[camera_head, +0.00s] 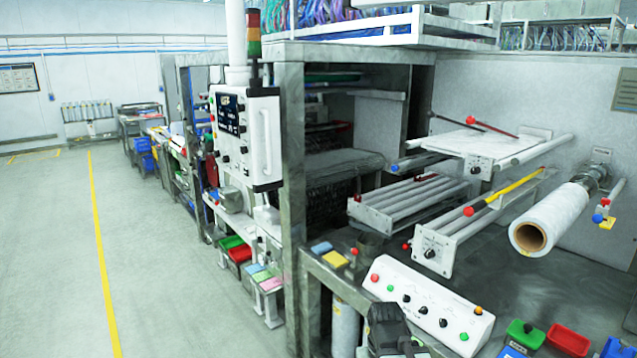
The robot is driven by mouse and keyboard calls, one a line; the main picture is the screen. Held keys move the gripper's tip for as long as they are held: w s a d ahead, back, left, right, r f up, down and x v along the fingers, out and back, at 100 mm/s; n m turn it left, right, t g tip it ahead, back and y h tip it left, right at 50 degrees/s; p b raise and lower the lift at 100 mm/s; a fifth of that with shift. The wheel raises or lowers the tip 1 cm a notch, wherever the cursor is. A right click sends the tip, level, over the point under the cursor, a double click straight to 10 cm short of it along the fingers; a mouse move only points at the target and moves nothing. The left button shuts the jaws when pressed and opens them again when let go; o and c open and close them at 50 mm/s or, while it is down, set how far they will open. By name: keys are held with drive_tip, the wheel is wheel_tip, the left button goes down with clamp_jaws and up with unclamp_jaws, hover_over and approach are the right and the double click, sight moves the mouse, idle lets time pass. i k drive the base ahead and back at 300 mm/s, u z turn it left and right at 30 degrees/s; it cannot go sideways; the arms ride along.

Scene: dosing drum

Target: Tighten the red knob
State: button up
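Several red knobs are in view, and I cannot tell which one the task means. A red ball knob (469,211) sits on the end of a yellow lever on the roller frame. Another red knob (469,120) ends a lever above the upper white plate. Small red knobs show at the lower frame's left side (407,246) and near the film roll (597,218). A dark grey part at the bottom edge looks like my gripper (395,335). It is in front of the white control box, apart from these knobs. Its fingers are not clear.
The white control box (425,308) with coloured buttons stands on the machine bench. A film roll (550,220) juts out at right. Green (525,334) and red (568,340) bins are at lower right. The floor at left (170,270) is clear.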

sight(604, 201)
drive_tip(key=z, duration=0.05)
drive_tip(key=k, duration=0.85)
drive_tip(key=z, duration=1.2)
drive_tip(key=i, duration=1)
drive_tip(key=u, duration=0.05)
